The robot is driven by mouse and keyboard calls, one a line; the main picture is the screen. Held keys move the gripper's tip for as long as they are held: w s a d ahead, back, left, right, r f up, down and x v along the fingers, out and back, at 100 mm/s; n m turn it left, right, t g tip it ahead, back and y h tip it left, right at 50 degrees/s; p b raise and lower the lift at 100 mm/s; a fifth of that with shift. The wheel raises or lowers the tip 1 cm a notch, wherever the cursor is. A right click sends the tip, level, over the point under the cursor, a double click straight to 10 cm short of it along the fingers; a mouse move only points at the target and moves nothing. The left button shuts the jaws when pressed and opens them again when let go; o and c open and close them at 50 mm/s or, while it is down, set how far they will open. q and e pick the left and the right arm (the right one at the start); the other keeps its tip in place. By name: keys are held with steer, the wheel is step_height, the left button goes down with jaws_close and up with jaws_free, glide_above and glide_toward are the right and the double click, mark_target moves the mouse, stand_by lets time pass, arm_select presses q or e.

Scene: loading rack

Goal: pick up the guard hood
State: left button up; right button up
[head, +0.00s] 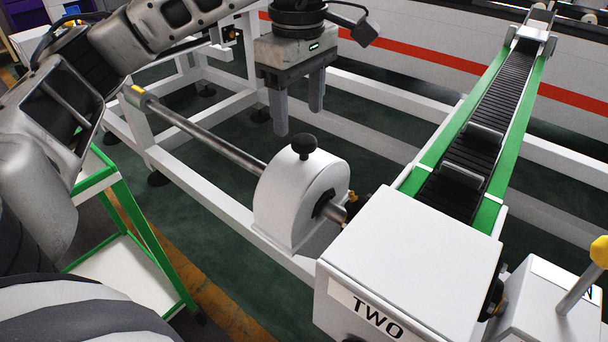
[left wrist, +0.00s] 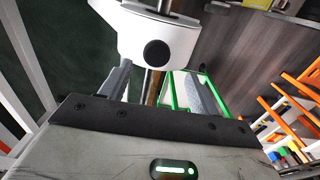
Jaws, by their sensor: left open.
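The guard hood (head: 283,205) is a white, rounded cover with a black knob (head: 304,146) on top. It sits around a steel shaft (head: 215,135) on a white frame. My left gripper (head: 298,122) points down with its two grey fingers apart and nothing between them. In the head view it appears just above the knob, apart from it. In the left wrist view the hood (left wrist: 185,38) is at the top, and its knob (left wrist: 156,53) lies ahead between the fingers. My right gripper is not in view.
A white box marked TWO (head: 415,262) stands right of the hood at the shaft's end. A black conveyor with green edges (head: 485,130) runs behind it. A green-edged white cart (head: 125,270) stands at the left. White frame rails cross behind the gripper.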

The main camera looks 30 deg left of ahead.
mark_target(304, 139)
arm_select(q)
steer(key=f, duration=0.3)
steer(key=f+p, duration=0.1)
steer(key=f, duration=0.1)
steer(key=shift+w+d, duration=0.2)
steer(key=shift+w, duration=0.05)
jaws_close()
